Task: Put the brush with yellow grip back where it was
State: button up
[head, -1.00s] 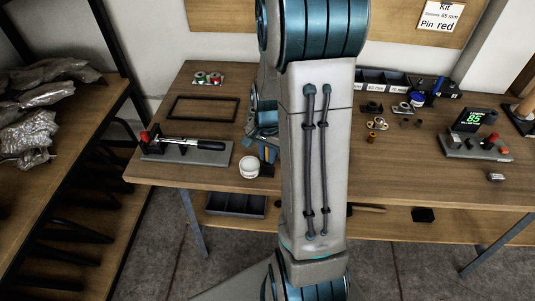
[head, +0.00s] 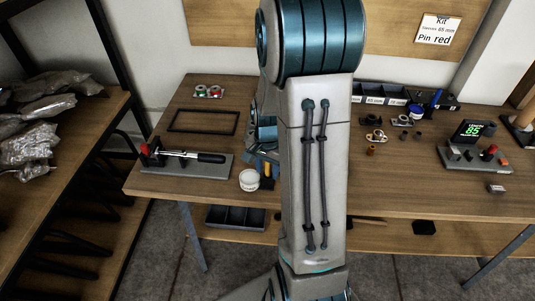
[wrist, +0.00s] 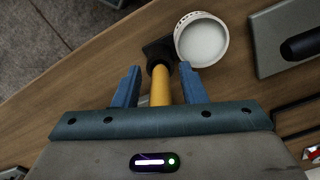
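The brush with yellow grip (wrist: 160,88) shows in the wrist view, its grip between the two blue fingers of my gripper (wrist: 159,87). A gap shows on each side of the grip, so the fingers stand open around it. A dark end (wrist: 158,50) lies beyond the grip, close beside a white cup (wrist: 202,40). I cannot tell whether the dark end touches the table. In the head view a bit of yellow (head: 267,169) shows by the white cup (head: 249,180), near the table's front edge. My arm hides most of my gripper there.
A grey clamp fixture (head: 215,170) stands left of the cup. A dark empty frame (head: 203,121) lies behind it. Small parts, bins (head: 388,94) and a display fixture (head: 478,165) are on the right. A shelf with bags (head: 35,120) stands at far left.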

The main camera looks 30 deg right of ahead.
notch_tip(320, 180, up, 11)
jog(key=shift+w+d, duration=0.1)
jog(key=shift+a+r, duration=0.25)
jog(key=shift+r, duration=0.35)
jog(key=s+a+r+n+t, duration=0.3)
jog(key=s+a+r+n, duration=0.2)
jog(key=s+a+n, duration=0.6)
jog(key=shift+s+a, duration=0.25)
jog(key=shift+s, duration=0.55)
